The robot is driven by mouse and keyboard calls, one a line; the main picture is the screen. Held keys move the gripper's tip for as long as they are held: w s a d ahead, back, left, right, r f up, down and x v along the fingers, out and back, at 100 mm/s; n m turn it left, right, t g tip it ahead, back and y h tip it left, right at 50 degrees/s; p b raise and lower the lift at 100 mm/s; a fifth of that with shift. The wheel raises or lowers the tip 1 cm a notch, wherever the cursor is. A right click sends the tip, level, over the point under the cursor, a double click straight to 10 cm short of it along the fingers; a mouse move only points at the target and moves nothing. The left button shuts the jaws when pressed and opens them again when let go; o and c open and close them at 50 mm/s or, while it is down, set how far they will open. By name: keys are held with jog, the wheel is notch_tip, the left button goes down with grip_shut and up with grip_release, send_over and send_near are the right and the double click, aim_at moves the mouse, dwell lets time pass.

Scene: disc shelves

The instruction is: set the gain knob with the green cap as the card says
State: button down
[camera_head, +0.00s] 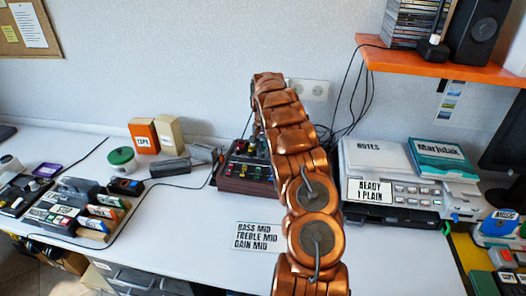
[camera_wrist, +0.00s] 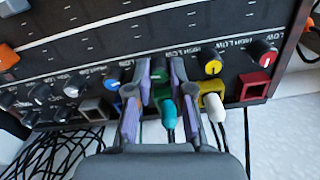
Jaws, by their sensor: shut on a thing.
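The mixer (camera_head: 240,186) is a dark box with wooden sides behind my arm, and its knob panel (camera_wrist: 150,50) fills much of the wrist view. The card (camera_head: 256,237) on the desk reads "BASS MID, TREBLE MID, GAIN MID". In the wrist view my gripper (camera_wrist: 160,76) is shut on the green-capped knob (camera_wrist: 159,68), one purple-padded finger on each side. The fingers partly hide the knob, and I cannot read its pointer. A blue-capped knob (camera_wrist: 112,76) is to its left, and a yellow-capped knob (camera_wrist: 212,63) and a red-capped knob (camera_wrist: 263,52) are to its right.
Below the knobs are a teal plug (camera_wrist: 168,112), a white plug (camera_wrist: 213,106) and a red socket (camera_wrist: 255,86). Black cables (camera_wrist: 45,150) hang at lower left. The printer (camera_head: 410,190) stands right of my arm.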

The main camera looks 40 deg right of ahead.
jog(key=shift+f+n+b, duration=0.1)
jog(key=shift+n+b, duration=0.2)
jog(key=n+b, duration=0.1)
jog(key=n, duration=0.1)
jog(key=shift+f+n+b, duration=0.15)
jog(key=shift+n+b, duration=0.15)
jog(key=shift+b, duration=0.1)
jog(key=n+b, duration=0.2)
jog(key=n, duration=0.4)
jog(key=n+b, duration=0.1)
jog(key=n, duration=0.4)
jog(key=shift+n, duration=0.4)
jog(key=shift+s+n+b, duration=0.1)
jog(key=shift+n+b, duration=0.2)
jog(key=shift+n, duration=2)
jog(key=c, duration=1)
grip_release()
jog(key=shift+r, duration=0.2)
jog(key=shift+c, duration=0.2)
